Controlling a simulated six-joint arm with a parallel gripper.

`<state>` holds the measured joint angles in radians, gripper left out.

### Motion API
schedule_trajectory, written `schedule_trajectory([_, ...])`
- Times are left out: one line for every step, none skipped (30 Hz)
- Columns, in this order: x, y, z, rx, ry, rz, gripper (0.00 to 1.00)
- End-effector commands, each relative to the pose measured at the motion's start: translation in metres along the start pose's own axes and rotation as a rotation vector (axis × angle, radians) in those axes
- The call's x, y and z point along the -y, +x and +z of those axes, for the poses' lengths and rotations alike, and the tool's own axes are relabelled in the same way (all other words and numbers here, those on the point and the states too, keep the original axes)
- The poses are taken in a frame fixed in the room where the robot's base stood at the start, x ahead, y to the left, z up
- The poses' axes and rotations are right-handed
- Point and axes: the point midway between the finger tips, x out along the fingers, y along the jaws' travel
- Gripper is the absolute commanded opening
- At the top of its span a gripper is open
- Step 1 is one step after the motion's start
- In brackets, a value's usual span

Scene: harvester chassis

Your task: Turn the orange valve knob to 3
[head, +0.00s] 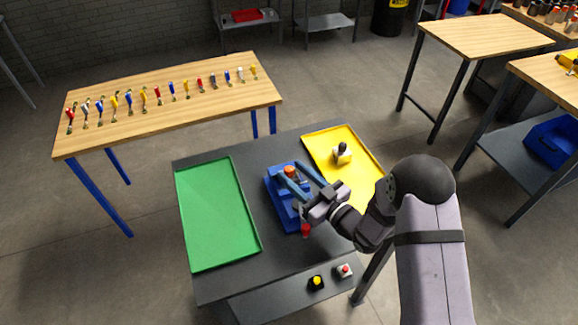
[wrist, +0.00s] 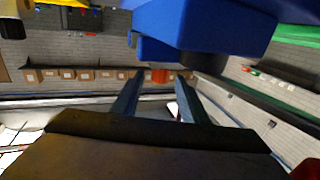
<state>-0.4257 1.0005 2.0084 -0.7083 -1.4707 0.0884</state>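The orange valve knob (head: 290,171) stands at the far end of the blue fixture (head: 272,187) on the dark table. My gripper (head: 291,172) reaches in from the right, with its two blue-grey fingers pointing at the knob, one to each side. In the wrist view the fingers (wrist: 160,78) are apart. A small orange patch (wrist: 160,75), which looks like the knob, shows between their tips with a gap on both sides. Contact cannot be made out. No number or pointer on the knob is legible. My gripper hides part of the fixture.
A green tray (head: 247,235) lies left of the fixture. A yellow tray (head: 318,141) with a black-and-white part (head: 342,153) lies behind right. A red piece (head: 305,231) is at the fixture's near end. Yellow (head: 316,282) and red (head: 344,270) buttons sit at the front.

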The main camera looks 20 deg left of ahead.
Motion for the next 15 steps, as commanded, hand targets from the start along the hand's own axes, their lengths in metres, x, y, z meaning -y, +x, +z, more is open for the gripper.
schedule_trajectory([0.001, 0.006, -0.001, 0.001, 0.001, -0.001, 0.40])
schedule_trajectory([0.001, 0.009, -0.001, 0.000, 0.001, -0.002, 0.40])
schedule_trajectory([0.001, 0.013, -0.001, 0.000, 0.001, -0.002, 0.40])
schedule_trajectory([0.001, 0.016, -0.001, 0.000, 0.001, -0.002, 0.40])
schedule_trajectory([0.000, 0.018, -0.001, 0.000, 0.001, -0.001, 0.40])
schedule_trajectory([0.000, 0.021, 0.000, 0.002, 0.001, 0.000, 0.40])
schedule_trajectory([0.000, 0.022, 0.000, 0.002, 0.001, 0.000, 0.40])
schedule_trajectory([0.000, 0.023, 0.000, 0.001, 0.001, 0.001, 0.40])
schedule_trajectory([0.000, 0.025, 0.000, 0.001, 0.001, 0.001, 0.40])
schedule_trajectory([0.000, 0.025, 0.000, 0.001, 0.001, 0.001, 0.40])
schedule_trajectory([0.000, 0.026, 0.000, 0.001, 0.001, 0.001, 0.40])
schedule_trajectory([0.000, 0.026, 0.000, 0.001, 0.001, 0.001, 0.40])
schedule_trajectory([0.000, 0.026, 0.000, 0.001, 0.001, 0.001, 0.40])
schedule_trajectory([0.000, 0.026, 0.000, 0.001, 0.001, 0.001, 0.40])
schedule_trajectory([0.000, 0.026, 0.001, 0.001, 0.001, 0.001, 0.40])
